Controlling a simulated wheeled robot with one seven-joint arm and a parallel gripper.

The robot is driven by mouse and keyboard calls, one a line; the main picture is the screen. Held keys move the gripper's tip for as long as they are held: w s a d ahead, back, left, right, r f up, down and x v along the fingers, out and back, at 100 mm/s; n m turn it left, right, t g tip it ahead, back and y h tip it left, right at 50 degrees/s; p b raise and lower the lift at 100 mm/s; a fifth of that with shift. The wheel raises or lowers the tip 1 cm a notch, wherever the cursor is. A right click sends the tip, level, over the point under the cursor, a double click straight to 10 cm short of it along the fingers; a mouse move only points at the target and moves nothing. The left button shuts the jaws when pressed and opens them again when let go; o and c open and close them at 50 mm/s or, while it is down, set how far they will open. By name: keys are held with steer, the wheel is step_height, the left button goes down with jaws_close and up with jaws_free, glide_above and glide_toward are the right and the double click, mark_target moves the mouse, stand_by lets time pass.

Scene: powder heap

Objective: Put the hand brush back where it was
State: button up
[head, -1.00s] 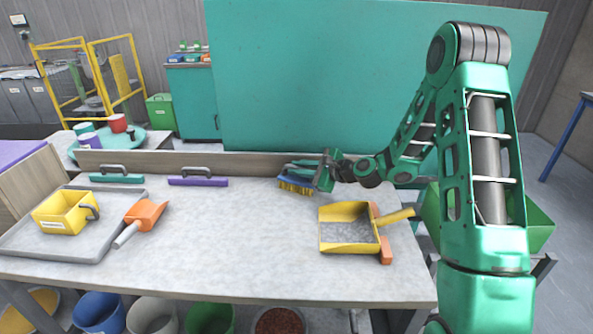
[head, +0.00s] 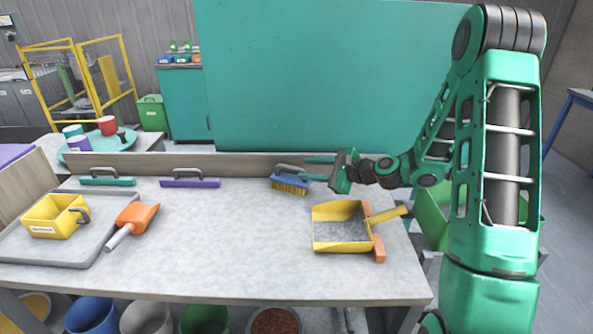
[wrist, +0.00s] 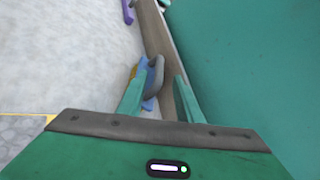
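The hand brush (head: 289,185), with a blue body, yellow bristles and a grey loop handle, rests on the worktable near the low back board, right of the purple tool. My gripper (head: 320,171) is just right of the brush, its green fingers apart. In the wrist view, the brush's grey handle (wrist: 155,77) shows ahead between the spread fingers. The left finger covers part of the blue body, so I cannot tell whether they touch.
A yellow dustpan (head: 341,245) holding grey powder lies in front, with an orange tool (head: 378,248) beneath its handle. Purple (head: 190,183) and green (head: 108,181) handled tools lie along the back board (head: 235,164). An orange scoop (head: 137,216) leans on the left tray. The table's middle is clear.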

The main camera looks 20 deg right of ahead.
steer(key=s+d+r+n+g+h, duration=0.2)
steer(key=s+d+n+g, duration=0.1)
steer(key=s, duration=1.1)
steer(key=s+d+r+n+g+h, duration=0.2)
steer(key=s+n, duration=0.5)
steer(key=s, duration=0.8)
steer(key=s+d+r+n+g+h, duration=0.2)
steer(key=s+d+n+g+h, duration=0.2)
steer(key=s, duration=1.1)
steer(key=d+n+g, duration=0.1)
steer(key=d+g, duration=0.1)
steer(key=d, duration=0.1)
steer(key=shift+d, duration=0.35)
steer(key=shift+r, duration=0.1)
steer(key=shift+g, duration=0.3)
